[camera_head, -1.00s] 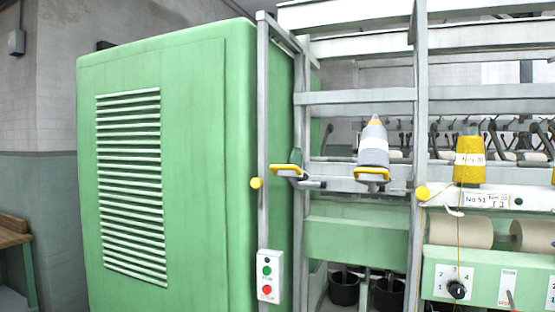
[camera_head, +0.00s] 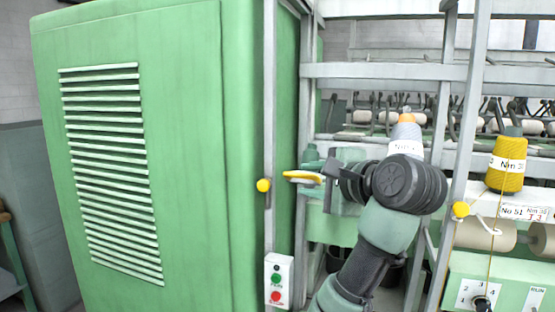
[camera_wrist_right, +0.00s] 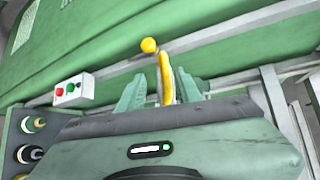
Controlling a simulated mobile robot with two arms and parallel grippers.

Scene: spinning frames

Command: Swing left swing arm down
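The left swing arm (camera_head: 303,177) shows as a flat yellow piece on the spinning frame, beside the grey post. It lies about level in the head view. It also shows in the right wrist view (camera_wrist_right: 166,80), end-on between the two green fingers. My right gripper (camera_head: 322,168) is at this swing arm, with fingers apart on either side of it. In the wrist view the gripper (camera_wrist_right: 162,92) shows gaps beside the yellow piece, so it is open around it. The arm's inner end is hidden behind my gripper. My left gripper is not in view.
A yellow knob (camera_head: 264,185) sits on the grey post just left of the swing arm. A switch box (camera_head: 278,281) with green and red buttons hangs below. The green cabinet (camera_head: 190,160) fills the left.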

